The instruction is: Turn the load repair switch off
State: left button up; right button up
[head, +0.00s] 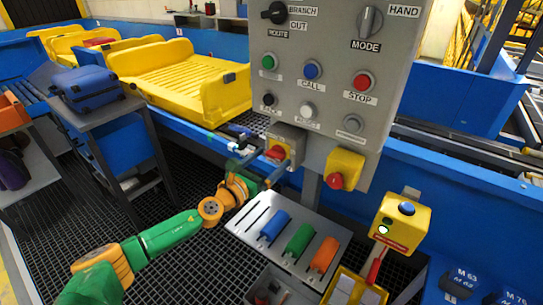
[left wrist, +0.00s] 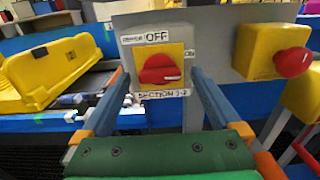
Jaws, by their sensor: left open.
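A red rotary switch (head: 277,153) sits on a yellow plate on a small grey box below the main panel. In the left wrist view the switch (left wrist: 160,69) has OFF above it, ON at its right and a "SECTION 1-2" label below. Its handle lies roughly level, toward ON. No label reading "load repair" is legible; a small label left of OFF is too small to read. My left gripper (head: 258,164) is open and empty in front of the box. In the wrist view its fingers (left wrist: 158,84) stand either side of the switch, seemingly short of it. My right gripper is out of view.
A red emergency button on a yellow box (head: 344,170) is close right of the switch. The grey panel (head: 330,75) with buttons and knobs rises above. A slotted tray (head: 250,228) with coloured handles lies below. A yellow box on a post (head: 402,222) stands right.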

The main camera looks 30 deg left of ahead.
pick_arm(q)
jog(key=shift+w+d+f, duration=0.1)
jog(key=shift+w+f, duration=0.05)
jog(key=shift+w, duration=0.5)
jog(key=shift+s, duration=0.2)
jog(key=c, duration=1.4)
jog(key=shift+o, duration=0.2)
